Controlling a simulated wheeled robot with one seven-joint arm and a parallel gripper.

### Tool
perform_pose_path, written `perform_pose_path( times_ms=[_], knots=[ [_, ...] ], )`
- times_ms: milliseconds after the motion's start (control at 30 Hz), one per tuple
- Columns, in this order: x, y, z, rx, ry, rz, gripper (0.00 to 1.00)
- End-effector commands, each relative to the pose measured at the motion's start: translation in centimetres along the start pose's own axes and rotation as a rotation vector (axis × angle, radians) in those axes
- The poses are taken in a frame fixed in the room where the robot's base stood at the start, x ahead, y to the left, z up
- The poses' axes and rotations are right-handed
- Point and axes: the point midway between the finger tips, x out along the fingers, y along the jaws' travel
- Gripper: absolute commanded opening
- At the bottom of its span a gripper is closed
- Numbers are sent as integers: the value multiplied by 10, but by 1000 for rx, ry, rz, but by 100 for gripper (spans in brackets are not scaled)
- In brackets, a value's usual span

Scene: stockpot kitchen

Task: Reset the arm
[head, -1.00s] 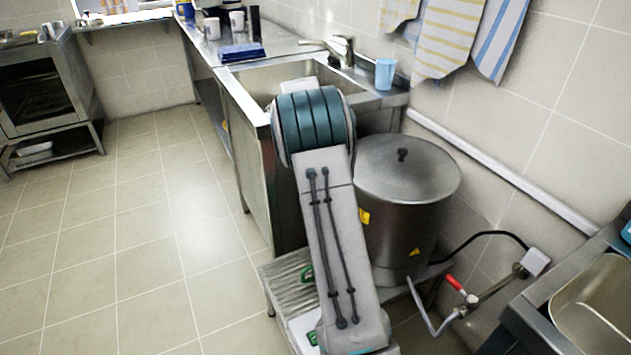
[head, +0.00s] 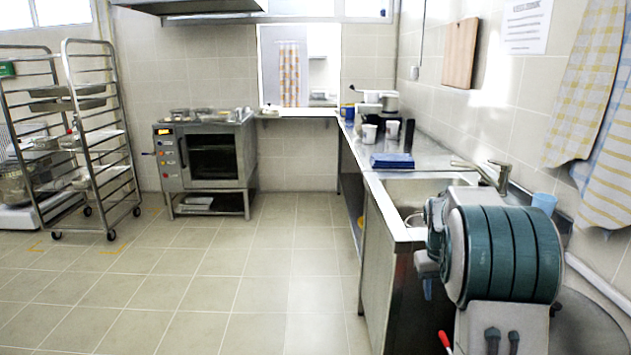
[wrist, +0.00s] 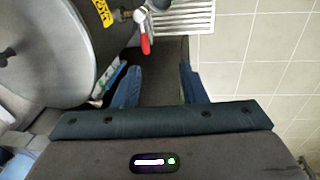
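My arm is folded at the right of the head view, its teal joint in front of the sink (head: 400,212). My gripper (wrist: 158,86) shows in the wrist view with its two blue fingers apart and nothing visible between them. The steel stockpot (wrist: 45,50) is at the upper left of the wrist view, left of the fingers. In the head view only part of the pot (head: 592,325) shows, behind my arm. A red valve handle (wrist: 143,38) is just beyond the fingers, and it also shows at the bottom of the head view (head: 445,342).
A slatted metal stand (wrist: 183,15) lies beyond the fingers. A blue cup (head: 544,203) stands by the sink, with a blue cloth (head: 391,160) on the counter. An oven (head: 205,165) and rack trolley (head: 100,135) stand farther back. The tiled floor (head: 240,290) is clear.

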Motion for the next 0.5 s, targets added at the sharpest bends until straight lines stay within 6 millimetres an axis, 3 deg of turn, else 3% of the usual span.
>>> perform_pose_path(
  times_ms=[33, 200, 500],
  knots=[
    [-29, -8, 13, 2, 14, -12, 38],
    [-85, -36, 58, 8, 55, -52, 38],
    [-159, -81, 150, 4, 117, -106, 38]
  ],
)
